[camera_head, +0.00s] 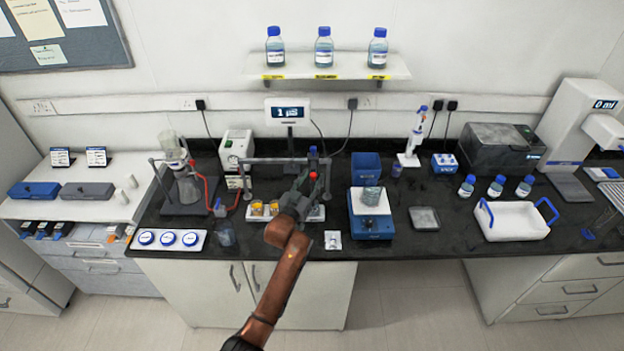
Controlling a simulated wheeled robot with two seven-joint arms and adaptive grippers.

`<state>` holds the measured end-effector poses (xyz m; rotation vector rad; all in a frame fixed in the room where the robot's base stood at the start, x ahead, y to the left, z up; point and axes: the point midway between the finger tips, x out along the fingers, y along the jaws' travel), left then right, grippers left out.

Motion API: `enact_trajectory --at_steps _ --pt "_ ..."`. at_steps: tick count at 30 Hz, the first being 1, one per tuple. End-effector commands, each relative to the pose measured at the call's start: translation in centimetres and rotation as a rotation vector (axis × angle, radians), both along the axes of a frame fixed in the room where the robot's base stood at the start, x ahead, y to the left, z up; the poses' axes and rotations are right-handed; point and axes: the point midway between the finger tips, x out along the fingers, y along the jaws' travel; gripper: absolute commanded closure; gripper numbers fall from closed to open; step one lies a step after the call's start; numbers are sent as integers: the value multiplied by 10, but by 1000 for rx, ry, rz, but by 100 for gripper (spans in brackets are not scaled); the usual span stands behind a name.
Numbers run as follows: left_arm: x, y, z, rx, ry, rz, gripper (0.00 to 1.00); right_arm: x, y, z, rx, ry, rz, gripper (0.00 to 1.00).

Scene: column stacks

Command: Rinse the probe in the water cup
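My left arm reaches up from the bottom centre over the counter, and my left gripper (302,200) is at a small rack of cups. A slim upright piece with a blue top (313,153) and a red part below it stands just behind the gripper; it may be the probe, but I cannot tell whether the gripper touches it. The fingers are too small and dark to read. Small cups with orange contents (257,208) stand left of the gripper. A clear beaker (225,236), possibly the water cup, stands near the counter's front edge. My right gripper is not in view.
A meter display (289,112) stands behind a grey frame (265,161). A blue scale (372,228) bearing a beaker (371,195) is right of the gripper. A flask stand (185,180) is at left, a white tray (515,222) at right. Bare black counter lies around the grey dish (424,219).

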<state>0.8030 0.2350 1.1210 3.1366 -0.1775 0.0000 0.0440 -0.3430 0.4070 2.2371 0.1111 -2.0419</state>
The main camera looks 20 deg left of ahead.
Motion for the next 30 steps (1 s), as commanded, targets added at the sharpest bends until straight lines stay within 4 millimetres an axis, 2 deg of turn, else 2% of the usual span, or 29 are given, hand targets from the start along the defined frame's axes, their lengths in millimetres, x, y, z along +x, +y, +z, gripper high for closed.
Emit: enact_trajectory --at_steps 3,19,30 --pt "0 0 0 0 0 0 64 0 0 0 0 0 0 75" --pt "0 0 0 0 1 0 100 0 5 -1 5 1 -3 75" --pt "-1 0 0 0 1 0 100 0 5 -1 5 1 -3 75"
